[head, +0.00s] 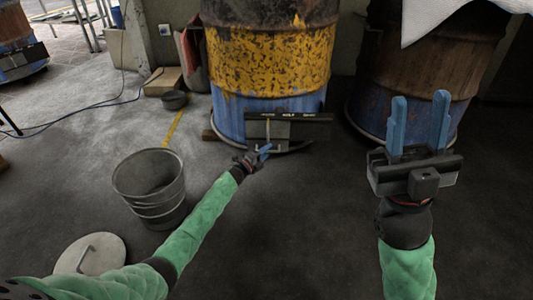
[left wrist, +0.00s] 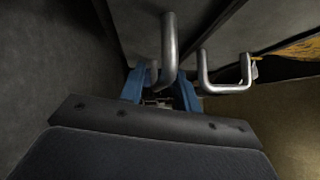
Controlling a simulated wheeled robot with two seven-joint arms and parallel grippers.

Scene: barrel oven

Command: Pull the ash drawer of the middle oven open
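The middle oven (head: 268,55) is an upright yellow-and-blue barrel. At its foot is a dark metal front (head: 302,128) with white lettering and small metal handles. My left gripper (head: 265,151) is low, right before this front. In the left wrist view its blue fingers (left wrist: 162,92) stand apart, with a bent metal handle (left wrist: 169,45) showing between and beyond them. I cannot tell whether they touch it. A second U-shaped handle (left wrist: 227,88) is to the right. My right gripper (head: 420,125) is raised, open and empty, with its fingers wide apart.
A rusty barrel oven (head: 425,65) stands at the right and another (head: 14,30) at the far left. A metal bucket (head: 150,185) and a round lid (head: 90,255) are on the floor at left. The floor before the middle oven is clear.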

